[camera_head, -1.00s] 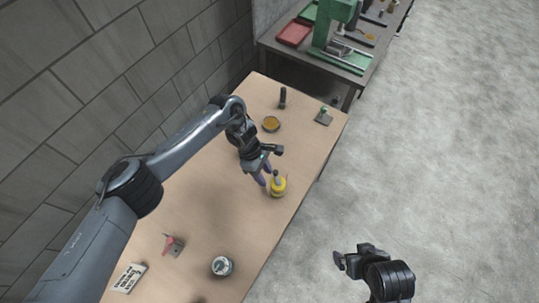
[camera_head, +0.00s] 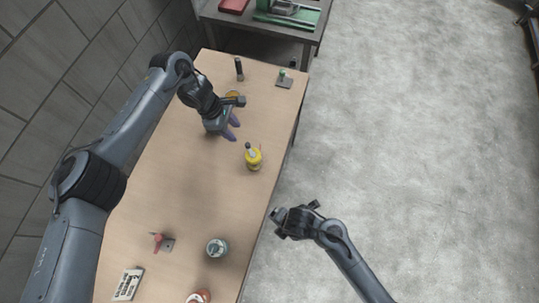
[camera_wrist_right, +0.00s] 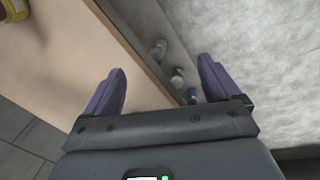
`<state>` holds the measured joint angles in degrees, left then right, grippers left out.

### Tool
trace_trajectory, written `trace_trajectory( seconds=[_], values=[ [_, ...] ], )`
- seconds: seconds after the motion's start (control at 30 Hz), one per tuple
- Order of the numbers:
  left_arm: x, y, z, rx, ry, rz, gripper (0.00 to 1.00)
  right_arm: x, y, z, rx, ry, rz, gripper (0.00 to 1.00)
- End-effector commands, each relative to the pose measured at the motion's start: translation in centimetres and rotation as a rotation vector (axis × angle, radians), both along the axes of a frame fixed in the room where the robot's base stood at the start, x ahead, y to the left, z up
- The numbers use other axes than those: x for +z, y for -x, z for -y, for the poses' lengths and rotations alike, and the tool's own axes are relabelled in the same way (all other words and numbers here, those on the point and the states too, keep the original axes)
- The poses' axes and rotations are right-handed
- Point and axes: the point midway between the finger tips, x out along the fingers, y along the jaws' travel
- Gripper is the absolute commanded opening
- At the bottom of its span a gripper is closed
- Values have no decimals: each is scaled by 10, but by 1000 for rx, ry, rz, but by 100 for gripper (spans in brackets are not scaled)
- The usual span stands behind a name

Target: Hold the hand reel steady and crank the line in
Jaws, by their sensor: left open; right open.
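A yellow round thing with a grey knob on top, which looks like the hand reel (camera_head: 254,160), stands near the right edge of the wooden table. Its yellow side also shows at the top left corner of the right wrist view (camera_wrist_right: 14,18). I cannot make out its line. My left gripper (camera_head: 234,128) is open and empty, above the table, just up and left of the reel and apart from it. My right gripper (camera_head: 284,214) is off the table's right edge, below and right of the reel. In its wrist view the two purple fingers (camera_wrist_right: 162,72) are spread with nothing between them.
A jar (camera_head: 217,248), a red-handled item (camera_head: 158,240) and a printed box (camera_head: 128,284) are at the near end. A dark upright item (camera_head: 239,69), a gold dish (camera_head: 234,96) and a green-knobbed block (camera_head: 284,79) are at the far end. The table middle is clear.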

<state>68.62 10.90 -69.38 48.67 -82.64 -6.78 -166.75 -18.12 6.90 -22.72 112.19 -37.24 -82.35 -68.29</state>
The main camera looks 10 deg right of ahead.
Motion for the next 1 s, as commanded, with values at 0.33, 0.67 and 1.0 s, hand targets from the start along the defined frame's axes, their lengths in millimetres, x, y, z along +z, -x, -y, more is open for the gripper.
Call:
trace_trajectory(
  seconds=[0.33, 0.67, 1.0],
  values=[
    [0, 0, 0, 0, 0, 0, 43, -13, -78, -54, 807, 161, 127, 90],
    [0, 0, 0, 0, 0, 0, 43, 44, -178, -61, 914, 316, 280, 90],
    [0, 0, 0, 0, 0, 0, 43, 69, -214, -61, 902, 348, 346, 90]
  ],
)
